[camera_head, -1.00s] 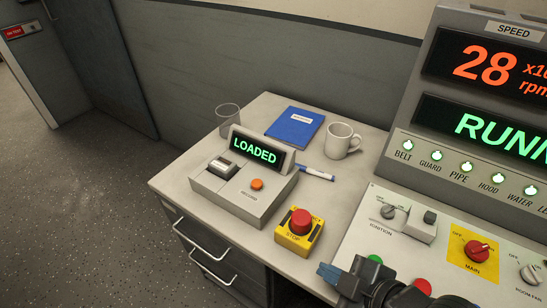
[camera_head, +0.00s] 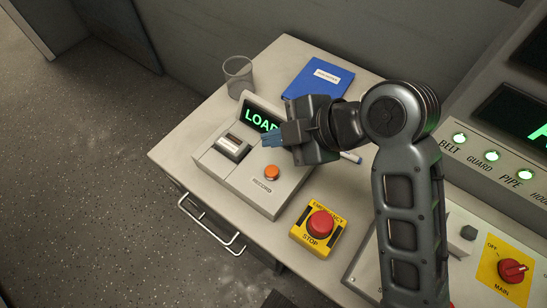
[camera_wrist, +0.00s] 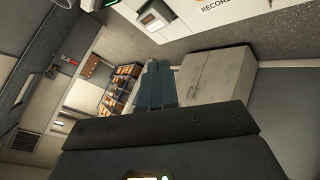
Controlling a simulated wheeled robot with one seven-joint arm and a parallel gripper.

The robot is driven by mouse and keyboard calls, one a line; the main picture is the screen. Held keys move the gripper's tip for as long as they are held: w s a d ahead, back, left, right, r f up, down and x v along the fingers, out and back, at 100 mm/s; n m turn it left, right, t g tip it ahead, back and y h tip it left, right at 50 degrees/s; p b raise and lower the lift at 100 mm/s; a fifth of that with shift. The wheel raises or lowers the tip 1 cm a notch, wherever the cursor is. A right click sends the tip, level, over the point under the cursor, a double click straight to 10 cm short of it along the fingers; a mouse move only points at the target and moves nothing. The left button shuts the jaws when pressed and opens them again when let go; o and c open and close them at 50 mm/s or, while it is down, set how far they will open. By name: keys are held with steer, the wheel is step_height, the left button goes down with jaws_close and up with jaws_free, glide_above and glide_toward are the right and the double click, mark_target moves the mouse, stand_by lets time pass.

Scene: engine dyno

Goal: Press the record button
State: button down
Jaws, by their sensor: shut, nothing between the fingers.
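The record button (camera_head: 272,172) is an orange round button on the sloped grey recorder box (camera_head: 258,200), with the label RECORD below it. The box's small display (camera_head: 262,119) glows green; my gripper hides the end of its word. My gripper (camera_head: 268,139) is shut and empty, its blue fingertips above the box, just up from the button in the picture and apart from it as far as I can tell. In the wrist view, the closed blue fingers (camera_wrist: 156,88) point away, and part of the box's label (camera_wrist: 215,8) shows at the top edge.
A yellow emergency stop box (camera_head: 318,228) with a red button stands right of the recorder. A clear cup (camera_head: 238,75), a blue folder (camera_head: 317,79) and a pen (camera_head: 350,157) lie around it. The control panel with a red MAIN switch (camera_head: 513,270) is at right.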

mark_target(276, 173)
steer(key=shift+f, duration=0.15)
step_height(276, 173, down, 9)
steer(key=b, duration=0.6)
steer(key=shift+r, duration=0.2)
stand_by(1.9)
steer(key=shift+f+b, duration=0.35)
steer(key=shift+f, duration=0.05)
steer(key=shift+f, duration=0.4)
stand_by(0.6)
steer(key=shift+r, duration=0.1)
steer(key=shift+r+p, duration=0.65)
steer(key=shift+r, duration=0.1)
